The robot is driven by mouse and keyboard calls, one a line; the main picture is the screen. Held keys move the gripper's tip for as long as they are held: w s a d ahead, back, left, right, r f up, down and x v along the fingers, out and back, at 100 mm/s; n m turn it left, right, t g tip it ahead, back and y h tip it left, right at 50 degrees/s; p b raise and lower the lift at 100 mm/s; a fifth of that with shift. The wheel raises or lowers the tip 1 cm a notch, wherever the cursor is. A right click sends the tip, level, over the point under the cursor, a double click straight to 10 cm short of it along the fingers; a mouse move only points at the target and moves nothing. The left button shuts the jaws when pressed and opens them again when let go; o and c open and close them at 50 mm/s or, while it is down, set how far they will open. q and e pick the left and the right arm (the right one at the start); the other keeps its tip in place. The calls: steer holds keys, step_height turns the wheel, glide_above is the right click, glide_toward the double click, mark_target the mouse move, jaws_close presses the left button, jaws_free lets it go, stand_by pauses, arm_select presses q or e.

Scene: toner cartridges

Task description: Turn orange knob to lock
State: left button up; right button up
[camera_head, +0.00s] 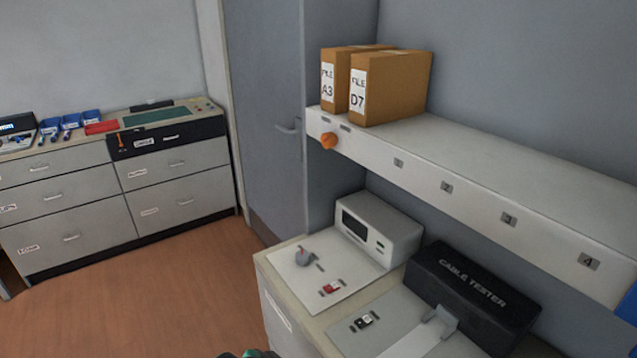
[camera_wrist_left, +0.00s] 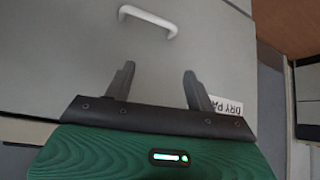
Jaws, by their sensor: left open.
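The orange knob (camera_head: 328,140) is on the front face of the shelf (camera_head: 480,200), near its left end, below the two file boxes. No gripper is near it in the head view. My left gripper (camera_wrist_left: 158,80) is open and empty in the left wrist view, its two dark fingers apart in front of a grey drawer front (camera_wrist_left: 75,60). Only a small green piece of my own body shows at the bottom edge of the head view. My right gripper is not in view.
File boxes A3 (camera_head: 336,90) and D7 (camera_head: 395,85) stand on the shelf. A drawer cabinet (camera_head: 70,205) stands left; wooden floor (camera_head: 170,300) is clear.

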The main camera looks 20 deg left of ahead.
arm_select(q)
step_height(320, 180, up, 9)
steer(key=w+d+m+t+h, duration=0.1)
steer(key=d, duration=0.1)
steer(key=m+t+h+p, duration=0.1)
steer(key=m+t+h, duration=0.2)
steer(key=t+h, duration=0.3)
glide_toward(325, 142)
steer(key=p+x, duration=0.5)
steer(key=x, duration=0.2)
steer(key=shift+w+r, duration=0.1)
steer(key=shift+w, duration=0.05)
steer(key=shift+w+d+p, duration=0.4)
steer(key=shift+w, duration=0.05)
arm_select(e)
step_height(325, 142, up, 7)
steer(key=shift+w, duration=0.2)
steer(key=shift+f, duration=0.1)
